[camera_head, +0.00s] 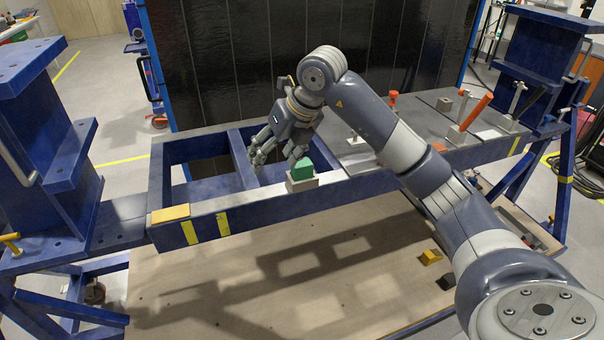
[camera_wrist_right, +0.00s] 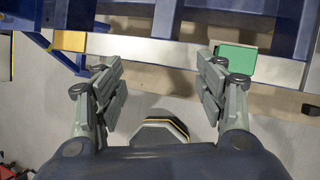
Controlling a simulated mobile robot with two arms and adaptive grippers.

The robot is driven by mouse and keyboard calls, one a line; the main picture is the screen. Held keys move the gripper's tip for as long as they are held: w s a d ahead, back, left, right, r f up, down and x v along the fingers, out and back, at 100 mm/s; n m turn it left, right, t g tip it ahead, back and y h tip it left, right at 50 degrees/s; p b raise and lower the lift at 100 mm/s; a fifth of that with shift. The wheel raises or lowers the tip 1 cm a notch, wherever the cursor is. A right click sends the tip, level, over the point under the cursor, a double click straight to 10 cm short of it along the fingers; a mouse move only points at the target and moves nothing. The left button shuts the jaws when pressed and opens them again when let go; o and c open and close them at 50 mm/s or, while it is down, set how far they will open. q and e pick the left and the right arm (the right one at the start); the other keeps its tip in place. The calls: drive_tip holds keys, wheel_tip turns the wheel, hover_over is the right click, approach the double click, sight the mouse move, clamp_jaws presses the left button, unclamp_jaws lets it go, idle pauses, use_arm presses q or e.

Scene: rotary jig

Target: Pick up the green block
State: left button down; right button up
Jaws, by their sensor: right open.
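The green block (camera_head: 303,169) sits on top of a small grey block (camera_head: 301,183) on the front rail of the blue frame. In the right wrist view the green block (camera_wrist_right: 236,63) is at the upper right, just beyond the right-hand finger. My right gripper (camera_head: 270,157) is open and empty, above the frame's opening and just left of the green block in the head view. It also shows in the right wrist view (camera_wrist_right: 160,85), with nothing between its fingers. My left gripper is not in view.
The blue frame (camera_head: 190,230) has open bays behind its front rail. A yellow block (camera_head: 171,213) lies on its left corner. Toggle clamps with red handles (camera_head: 476,112) stand on the right plate. Another yellow block (camera_head: 430,257) lies on the board below. A dark panel (camera_head: 220,60) stands behind.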

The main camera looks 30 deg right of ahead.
drive_tip(key=s+d+r+m+h, duration=0.2)
drive_tip(key=d+r+h, duration=0.1)
drive_tip(key=d, duration=0.5)
drive_tip(key=p, duration=0.1)
hover_over(302, 162)
drive_tip(key=s, duration=0.2)
drive_tip(key=shift+g, duration=0.4)
wheel_tip(302, 162, down, 5)
drive_tip(key=shift+a+r, duration=0.1)
drive_tip(key=shift+r, duration=0.05)
drive_tip(key=p+x, duration=0.2)
drive_tip(key=x, duration=0.3)
drive_tip(key=shift+a+p, duration=0.15)
drive_tip(key=shift+p, duration=0.15)
drive_tip(key=shift+f, duration=0.4)
drive_tip(key=shift+r, duration=0.1)
drive_tip(key=c, duration=1.4)
